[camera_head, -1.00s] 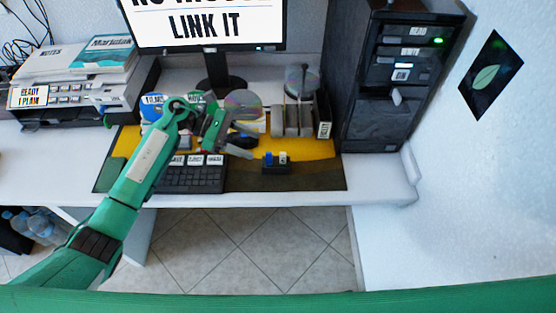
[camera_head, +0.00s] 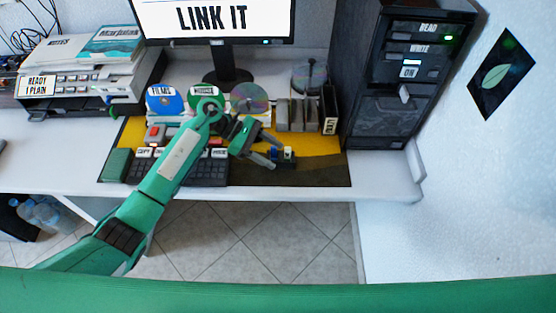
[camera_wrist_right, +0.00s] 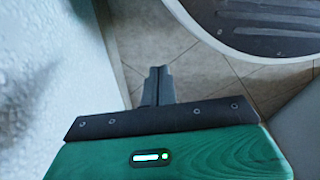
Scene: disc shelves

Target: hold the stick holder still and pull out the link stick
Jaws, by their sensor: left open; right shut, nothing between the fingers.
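The small dark stick holder (camera_head: 284,163) stands on the mat in front of the disc stands, right of the keyboard. Small sticks show at its top, one blue and one with a pale label (camera_head: 288,153); I cannot read which is the link stick. My left gripper (camera_head: 274,153) is open, its fingers pointing right toward the holder and overlapping its left side in the head view. I cannot tell whether they touch it. My right gripper (camera_wrist_right: 159,72) is shut and empty in the right wrist view, above the tiled floor. It is not visible in the head view.
A keyboard (camera_head: 208,172) lies partly under my left arm. Discs (camera_head: 250,97) and grey disc slots (camera_head: 297,115) stand behind the holder. A black computer tower (camera_head: 395,100) stands at the right. The mat's front right part (camera_head: 320,170) is clear.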

